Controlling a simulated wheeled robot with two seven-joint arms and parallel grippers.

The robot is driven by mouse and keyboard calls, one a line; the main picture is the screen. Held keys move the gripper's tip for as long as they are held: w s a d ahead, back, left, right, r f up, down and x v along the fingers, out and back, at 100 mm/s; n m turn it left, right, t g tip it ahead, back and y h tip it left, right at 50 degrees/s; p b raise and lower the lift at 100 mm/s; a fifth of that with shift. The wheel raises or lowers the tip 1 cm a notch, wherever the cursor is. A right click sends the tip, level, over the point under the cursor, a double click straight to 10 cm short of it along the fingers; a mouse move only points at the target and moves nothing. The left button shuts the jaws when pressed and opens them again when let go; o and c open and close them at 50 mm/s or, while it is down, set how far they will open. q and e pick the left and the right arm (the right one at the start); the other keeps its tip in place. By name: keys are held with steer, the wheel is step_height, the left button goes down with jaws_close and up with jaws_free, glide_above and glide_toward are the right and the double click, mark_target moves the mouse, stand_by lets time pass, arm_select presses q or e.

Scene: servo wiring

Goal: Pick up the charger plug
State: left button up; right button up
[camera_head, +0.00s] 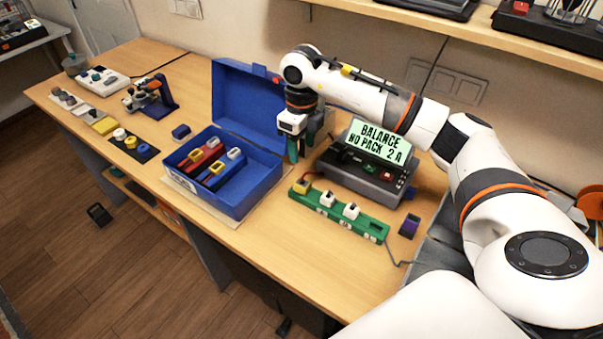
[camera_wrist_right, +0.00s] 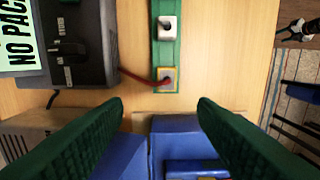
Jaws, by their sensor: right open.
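The charger plug (camera_head: 301,186) looks like the yellow block with a dark red cord at the left end of the green power strip (camera_head: 336,212). In the wrist view the plug (camera_wrist_right: 166,78) sits in the end of the strip (camera_wrist_right: 166,52), its cord running left to the charger. The charger (camera_head: 366,170) is a grey box whose lit screen reads "BALANCE NO PACK 2 A". My right gripper (camera_head: 304,148) is open and empty, fingers down, between the blue case and the charger. In the wrist view the plug lies ahead of the fingertips (camera_wrist_right: 160,104), apart from them. My left gripper is out of view.
The open blue case (camera_head: 262,200) holds red and blue packs and stands left of the strip. Two white plugs (camera_head: 327,199) (camera_head: 351,211) sit in the strip. A purple block (camera_head: 409,226) lies to its right. The table front near the strip is clear.

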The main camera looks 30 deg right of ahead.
steer(key=p, duration=0.2)
glide_above(302, 182)
step_height(302, 182, down, 5)
steer(key=shift+r, duration=0.1)
steer(key=shift+f, duration=0.35)
steer(key=shift+w+f, duration=0.1)
steer(key=shift+f, duration=0.25)
steer(key=f+p, duration=0.1)
steer(key=f, duration=0.2)
steer(key=f+p, duration=0.1)
steer(key=shift+s+f+p, duration=0.15)
steer(key=shift+s+p, duration=0.1)
steer(key=shift+p, duration=0.05)
steer(key=shift+f, duration=0.35)
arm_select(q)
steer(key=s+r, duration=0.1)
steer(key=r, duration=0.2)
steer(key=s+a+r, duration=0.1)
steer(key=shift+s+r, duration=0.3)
arm_select(e)
steer(key=shift+w, duration=0.1)
steer(key=shift+c, duration=0.5)
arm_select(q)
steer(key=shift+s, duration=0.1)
arm_select(e)
steer(key=c, duration=1)
steer(key=shift+r, duration=0.1)
